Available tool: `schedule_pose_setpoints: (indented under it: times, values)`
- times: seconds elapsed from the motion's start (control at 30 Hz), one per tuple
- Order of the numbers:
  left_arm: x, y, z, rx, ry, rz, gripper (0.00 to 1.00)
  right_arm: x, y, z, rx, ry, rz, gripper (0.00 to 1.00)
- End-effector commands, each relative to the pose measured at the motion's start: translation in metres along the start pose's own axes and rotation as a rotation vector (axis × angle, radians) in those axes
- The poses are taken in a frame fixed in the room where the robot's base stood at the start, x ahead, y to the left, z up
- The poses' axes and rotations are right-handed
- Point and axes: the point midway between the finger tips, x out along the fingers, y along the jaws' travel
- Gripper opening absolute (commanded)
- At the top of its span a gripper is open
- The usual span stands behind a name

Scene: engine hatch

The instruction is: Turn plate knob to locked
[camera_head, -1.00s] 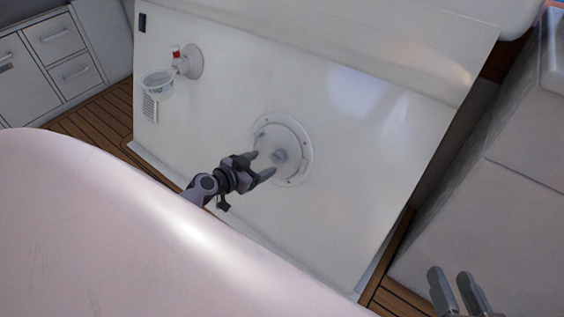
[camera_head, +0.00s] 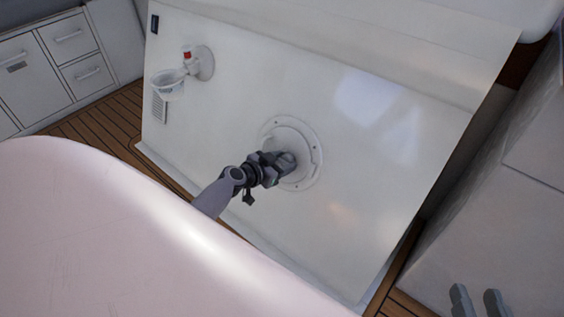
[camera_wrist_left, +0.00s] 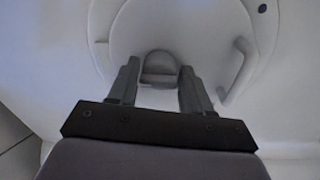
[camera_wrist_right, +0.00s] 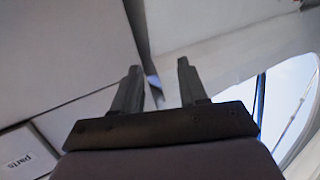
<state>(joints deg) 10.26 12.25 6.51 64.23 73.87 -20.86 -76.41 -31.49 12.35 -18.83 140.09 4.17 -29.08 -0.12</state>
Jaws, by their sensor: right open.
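The round white plate (camera_head: 309,142) is set in the white hatch panel. My left gripper (camera_head: 284,163) reaches it from the lower left and covers most of the knob in the head view. In the left wrist view the knob (camera_wrist_left: 159,66) is a small rounded grip at the plate's middle. The left fingers (camera_wrist_left: 160,80) stand open on either side of it, and I cannot tell whether they touch it. My right gripper (camera_head: 476,302) is open and empty at the lower right, away from the plate; its spread fingers also show in the right wrist view (camera_wrist_right: 158,80).
A cup holder (camera_head: 168,84) on a round mount with a red part (camera_head: 187,56) sits upper left on the panel (camera_head: 385,190). A curved handle (camera_wrist_left: 236,68) is on the plate's right. A grey box (camera_head: 470,240) stands right; drawers (camera_head: 85,70) are far left.

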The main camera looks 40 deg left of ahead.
Motion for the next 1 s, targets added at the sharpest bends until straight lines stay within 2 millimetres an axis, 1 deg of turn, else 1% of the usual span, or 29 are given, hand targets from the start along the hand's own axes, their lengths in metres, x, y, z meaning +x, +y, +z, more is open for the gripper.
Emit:
schedule_pose_setpoints:
  times: [0.03,0.1,0.37,0.53,0.77,1.0]
  values:
    - [-0.0001,0.0000,0.0000,0.000,0.000,0.000,0.31,-0.0001,0.0000,0.0000,0.000,0.000,0.000,0.43]
    - [-0.0002,-0.0001,0.0000,0.000,0.000,0.000,0.13,-0.0001,0.0000,0.0000,0.000,0.000,0.000,0.43]
    - [-0.0002,-0.0007,0.0003,-0.014,0.001,-0.002,0.13,0.0001,0.0002,0.0007,-0.001,0.001,0.000,0.43]
    - [-0.0001,-0.0009,0.0009,-0.072,0.005,-0.004,0.13,0.0004,0.0013,0.0021,-0.010,0.005,0.005,0.43]
    - [-0.0001,-0.0011,0.0011,-0.234,0.016,-0.009,0.13,-0.0012,0.0027,0.0013,-0.030,0.022,0.012,0.43]
    - [-0.0005,-0.0014,0.0010,-0.459,0.030,-0.016,0.13,-0.0045,0.0031,-0.0039,-0.044,0.037,0.016,0.43]
